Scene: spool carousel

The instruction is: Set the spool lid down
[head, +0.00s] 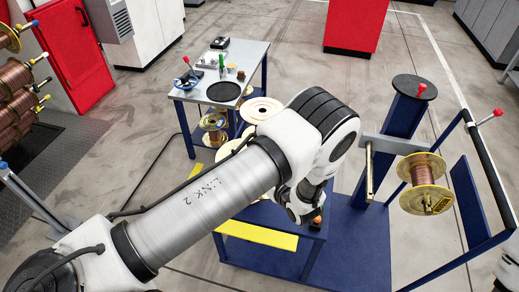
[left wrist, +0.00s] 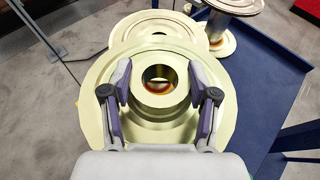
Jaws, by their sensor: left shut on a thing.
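In the left wrist view my left gripper (left wrist: 160,86) is shut on the spool lid (left wrist: 92,118), a cream disc with a raised hub and a round hole. The fingers lie on either side of the hub. Something orange and dark shows through the hole. Another cream flanged disc (left wrist: 168,27) lies beyond the lid and is partly covered by it. I cannot tell whether the lid touches what is below. My right gripper is not in view.
A grey table (head: 255,58) holds a black disc (head: 223,91) and a green bottle (head: 221,61). A cream spool (head: 261,108) stands beside it. A copper spool (head: 425,184) hangs on the blue carousel stand (head: 402,112) at right. A yellow bar (head: 256,235) lies in front.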

